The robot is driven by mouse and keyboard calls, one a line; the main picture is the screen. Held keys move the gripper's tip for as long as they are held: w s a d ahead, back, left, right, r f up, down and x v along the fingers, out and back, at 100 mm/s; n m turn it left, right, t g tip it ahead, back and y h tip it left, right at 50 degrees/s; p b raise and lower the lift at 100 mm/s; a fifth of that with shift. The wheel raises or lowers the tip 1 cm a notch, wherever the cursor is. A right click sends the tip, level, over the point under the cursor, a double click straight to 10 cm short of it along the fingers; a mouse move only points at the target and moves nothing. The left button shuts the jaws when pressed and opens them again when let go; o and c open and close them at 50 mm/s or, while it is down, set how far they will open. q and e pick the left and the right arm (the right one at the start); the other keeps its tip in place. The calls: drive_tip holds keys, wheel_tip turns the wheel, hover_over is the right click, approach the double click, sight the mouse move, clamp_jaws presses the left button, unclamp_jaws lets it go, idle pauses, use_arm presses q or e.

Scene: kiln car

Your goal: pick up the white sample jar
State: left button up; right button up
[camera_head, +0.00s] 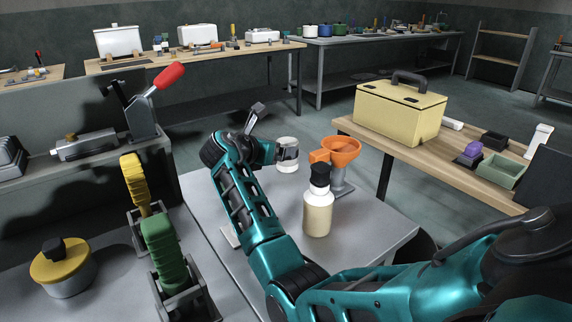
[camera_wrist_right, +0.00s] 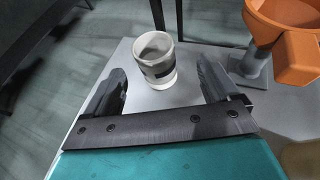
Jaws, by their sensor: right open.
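The white sample jar (camera_head: 287,155) stands upright near the far edge of the grey table, with a dark band on its side. In the right wrist view the jar (camera_wrist_right: 156,62) stands just ahead of my right gripper (camera_wrist_right: 162,78), roughly in line with the gap between the fingers. My right gripper (camera_head: 266,135) is open and empty, to the left of the jar in the head view. My left gripper is not in view.
A cream bottle with a black cap (camera_head: 318,205) and an orange funnel on a stand (camera_head: 341,150) stand close right of the jar. A cream toolbox (camera_head: 400,112) sits on the wooden table.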

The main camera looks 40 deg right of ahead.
sight(292, 144)
drive_tip(key=shift+w+d+f, duration=0.25)
drive_tip(key=shift+d, duration=0.35)
drive_tip(key=b+x, duration=0.1)
drive_tip(key=x, duration=0.1)
drive_tip(key=b+x, duration=0.1)
drive_tip(key=x, duration=0.1)
drive_tip(key=shift+w+d, duration=0.1)
drive_tip(key=shift+w, duration=0.3)
drive_tip(key=shift+w+d, duration=0.1)
drive_tip(key=shift+d, duration=0.25)
drive_tip(key=c, duration=1.5)
